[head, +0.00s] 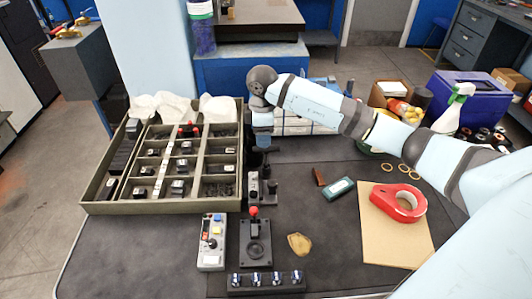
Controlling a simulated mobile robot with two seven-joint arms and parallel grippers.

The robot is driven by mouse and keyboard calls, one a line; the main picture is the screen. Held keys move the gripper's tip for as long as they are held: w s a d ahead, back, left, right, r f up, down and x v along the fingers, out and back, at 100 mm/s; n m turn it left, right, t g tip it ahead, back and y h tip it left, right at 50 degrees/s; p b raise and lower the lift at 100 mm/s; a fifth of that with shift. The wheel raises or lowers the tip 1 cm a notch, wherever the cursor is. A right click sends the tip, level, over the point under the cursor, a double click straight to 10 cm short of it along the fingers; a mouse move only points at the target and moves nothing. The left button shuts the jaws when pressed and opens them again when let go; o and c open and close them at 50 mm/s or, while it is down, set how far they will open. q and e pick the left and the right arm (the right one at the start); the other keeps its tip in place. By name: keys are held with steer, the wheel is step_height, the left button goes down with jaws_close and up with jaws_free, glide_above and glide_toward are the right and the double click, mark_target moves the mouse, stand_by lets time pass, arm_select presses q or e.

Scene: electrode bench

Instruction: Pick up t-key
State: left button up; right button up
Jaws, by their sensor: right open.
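I cannot pick out the t-key with certainty at this size. My right gripper (264,162) points down just right of the tray's right wall, above a small grey and black device (262,188). It is open, its fingers dark and partly lost against the mat. Whether anything lies between them is hard to see. My left gripper is out of view.
A joystick box with a red ball (254,211), a grey control box (212,242) and a black strip with several knobs (266,283) stand in front. A red tape dispenser (398,203) sits on cardboard (385,245) at right.

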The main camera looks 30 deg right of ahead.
mark_target(266, 151)
step_height(266, 151, down, 2)
steer(key=shift+f, duration=0.15)
steer(key=f, duration=0.4)
steer(key=shift+s+d, duration=0.3)
steer(key=shift+s, duration=0.05)
steer(key=shift+f, duration=0.55)
steer(key=shift+w, duration=0.1)
steer(key=shift+c, duration=0.5)
jaws_close()
